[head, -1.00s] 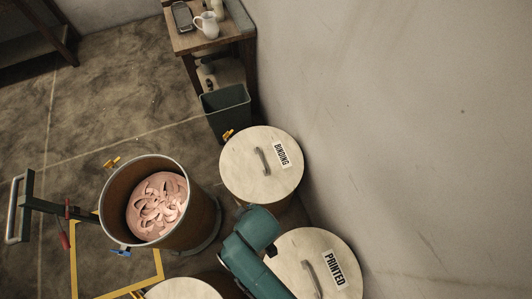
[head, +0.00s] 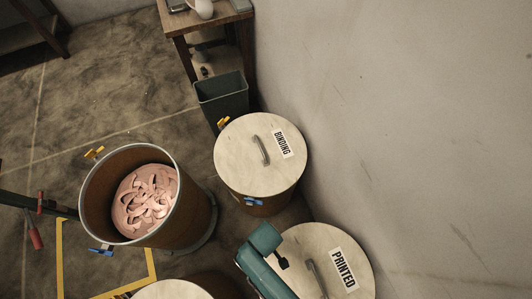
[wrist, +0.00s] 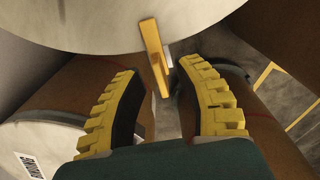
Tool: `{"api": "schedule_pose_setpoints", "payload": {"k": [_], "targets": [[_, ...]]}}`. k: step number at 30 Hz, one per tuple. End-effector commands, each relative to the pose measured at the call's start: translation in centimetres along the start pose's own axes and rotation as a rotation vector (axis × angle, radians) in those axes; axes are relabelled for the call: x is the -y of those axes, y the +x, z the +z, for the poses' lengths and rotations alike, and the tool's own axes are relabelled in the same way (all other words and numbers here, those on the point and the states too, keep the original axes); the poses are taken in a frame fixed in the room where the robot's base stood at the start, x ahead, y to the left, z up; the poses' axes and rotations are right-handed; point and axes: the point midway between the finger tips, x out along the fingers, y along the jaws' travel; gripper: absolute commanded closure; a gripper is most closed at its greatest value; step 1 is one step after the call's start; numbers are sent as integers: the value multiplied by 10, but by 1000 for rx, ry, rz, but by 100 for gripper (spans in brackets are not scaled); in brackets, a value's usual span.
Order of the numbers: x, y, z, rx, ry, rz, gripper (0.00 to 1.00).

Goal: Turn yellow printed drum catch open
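The printed drum's pale lid (head: 335,238), marked PRINTED, is at the lower right of the head view. My teal arm covers its left edge. In the wrist view the lid (wrist: 120,25) fills the top, with a narrow yellow catch (wrist: 152,50) upright at its rim. My gripper (wrist: 160,72) is open. Its yellow ribbed fingers stand on either side of the catch's lower end, with gaps showing, so it holds nothing. I cannot tell how deep the catch sits between them. In the head view my fingers are hidden behind the teal housing.
The closed BINDING drum (head: 240,150) stands beyond the printed drum, with a blue catch (head: 254,202) facing it. An open drum (head: 195,215) with pink contents (head: 145,200) is at left. Another pale lid (head: 172,290) is at bottom. The wall (head: 430,120) is close on the right.

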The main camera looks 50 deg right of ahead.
Motion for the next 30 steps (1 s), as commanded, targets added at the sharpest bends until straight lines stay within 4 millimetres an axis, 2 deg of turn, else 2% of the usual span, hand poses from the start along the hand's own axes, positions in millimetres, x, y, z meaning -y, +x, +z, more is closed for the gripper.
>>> {"api": "schedule_pose_setpoints", "payload": {"k": [1,3,12,18,30], "targets": [[0,9,0,1,0,0,65],[0,13,-1,-1,0,0,65],[0,14,0,-1,0,0,63],[0,14,0,-1,0,0,100],[0,15,0,0,-2,0,100]]}}
